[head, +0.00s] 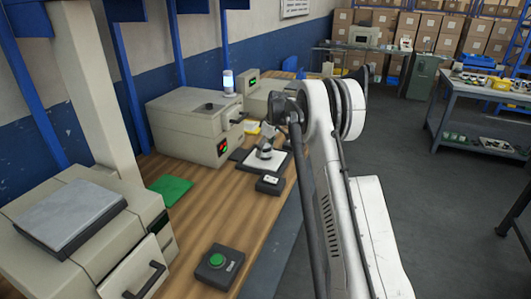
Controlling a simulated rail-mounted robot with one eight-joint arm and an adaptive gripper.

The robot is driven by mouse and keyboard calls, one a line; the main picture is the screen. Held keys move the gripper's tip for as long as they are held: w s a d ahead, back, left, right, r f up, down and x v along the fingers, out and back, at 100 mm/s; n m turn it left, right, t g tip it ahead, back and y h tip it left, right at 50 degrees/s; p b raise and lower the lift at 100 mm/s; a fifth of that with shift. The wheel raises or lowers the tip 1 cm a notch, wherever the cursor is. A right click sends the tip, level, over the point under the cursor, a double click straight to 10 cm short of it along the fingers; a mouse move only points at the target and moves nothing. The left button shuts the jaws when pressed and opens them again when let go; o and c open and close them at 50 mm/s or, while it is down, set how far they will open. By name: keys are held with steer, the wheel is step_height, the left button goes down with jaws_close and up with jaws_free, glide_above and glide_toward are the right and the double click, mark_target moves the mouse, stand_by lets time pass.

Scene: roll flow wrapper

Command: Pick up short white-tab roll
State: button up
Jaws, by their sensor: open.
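No short white-tab roll can be made out for certain. Several small round white and yellow items (484,81) lie on the grey workbench at the right, too small to identify. My arm rises from the lower right. The dark part at its far end looks like my gripper (288,107), open, above the wooden counter and in front of the beige machines. Its fingertips are not clear, and nothing is seen held in it.
The wooden counter (205,205) carries beige machines (190,125), a small metal fixture on a white plate (262,163), a green mat (170,189) and a green-button box (217,267). A grey workbench (462,107) stands right. Open floor (440,225) lies between.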

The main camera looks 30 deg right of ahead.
steer(key=shift+x, duration=1)
steer(key=c, duration=1.3)
steer(key=shift+c, duration=0.2)
steer(key=shift+r, duration=0.15)
